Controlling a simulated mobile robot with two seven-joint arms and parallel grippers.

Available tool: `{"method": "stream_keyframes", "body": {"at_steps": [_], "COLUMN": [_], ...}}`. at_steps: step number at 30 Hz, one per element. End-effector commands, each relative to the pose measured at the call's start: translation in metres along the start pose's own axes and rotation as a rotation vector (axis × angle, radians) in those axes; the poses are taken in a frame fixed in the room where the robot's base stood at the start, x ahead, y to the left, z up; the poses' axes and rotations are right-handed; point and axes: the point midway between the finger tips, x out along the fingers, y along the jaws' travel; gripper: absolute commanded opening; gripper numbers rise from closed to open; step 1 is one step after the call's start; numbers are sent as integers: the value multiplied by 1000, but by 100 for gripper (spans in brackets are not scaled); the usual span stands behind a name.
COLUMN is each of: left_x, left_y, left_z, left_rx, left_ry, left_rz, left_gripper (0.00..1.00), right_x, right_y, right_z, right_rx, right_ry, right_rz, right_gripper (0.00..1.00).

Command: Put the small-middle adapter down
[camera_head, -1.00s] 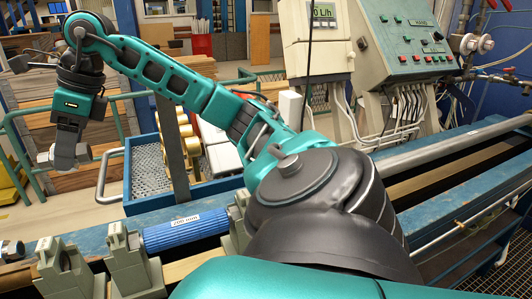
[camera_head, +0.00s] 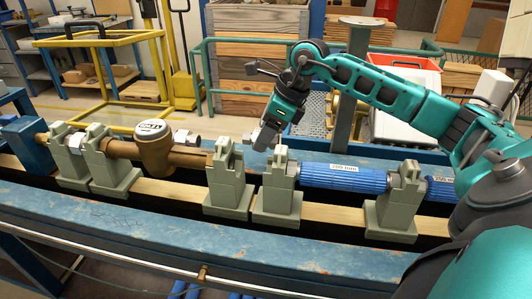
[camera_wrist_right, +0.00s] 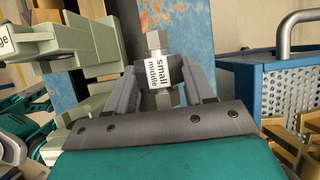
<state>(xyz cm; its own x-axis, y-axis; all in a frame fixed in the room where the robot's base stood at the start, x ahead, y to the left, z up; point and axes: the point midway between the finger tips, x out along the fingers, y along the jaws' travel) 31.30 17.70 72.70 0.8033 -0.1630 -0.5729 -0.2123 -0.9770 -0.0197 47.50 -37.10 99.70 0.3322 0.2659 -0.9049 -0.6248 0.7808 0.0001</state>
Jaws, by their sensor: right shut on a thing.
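The small-middle adapter (camera_wrist_right: 158,72) is a silver hex-ended piece with a white label reading "small middle". In the right wrist view it sits between the two grey fingers of my right gripper (camera_wrist_right: 158,88), which is shut on it. In the head view my right gripper (camera_head: 264,138) points down just behind the grey-green holders on the bench. My left gripper is not in view.
A brass meter (camera_head: 153,146) lies between holders on the bench rail. Grey-green holders (camera_head: 277,190) and a blue cylinder (camera_head: 343,178) stand along it. Silver hex fittings (camera_head: 186,137) show behind the meter.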

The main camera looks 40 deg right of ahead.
Motion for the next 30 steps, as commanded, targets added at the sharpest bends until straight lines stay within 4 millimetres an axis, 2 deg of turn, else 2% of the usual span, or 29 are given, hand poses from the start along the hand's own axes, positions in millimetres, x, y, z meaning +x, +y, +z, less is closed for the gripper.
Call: {"method": "stream_keyframes", "body": {"at_steps": [5, 13, 25, 26, 30], "left_x": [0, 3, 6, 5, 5], "left_y": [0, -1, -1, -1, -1], "left_z": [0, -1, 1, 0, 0], "left_rx": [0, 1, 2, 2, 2], "left_ry": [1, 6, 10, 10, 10], "left_rz": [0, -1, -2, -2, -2], "left_gripper": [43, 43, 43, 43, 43], "right_x": [10, 43, 49, 49, 48], "right_y": [0, 0, 0, 0, 0], "right_z": [-4, -20, -22, -22, -22], "right_rx": [0, 1, -1, 0, 0], "right_ry": [-3, -2, -4, -2, -1], "right_rz": [0, 2, -1, 0, 0], "right_gripper": [9, 9, 9, 55, 68]}}
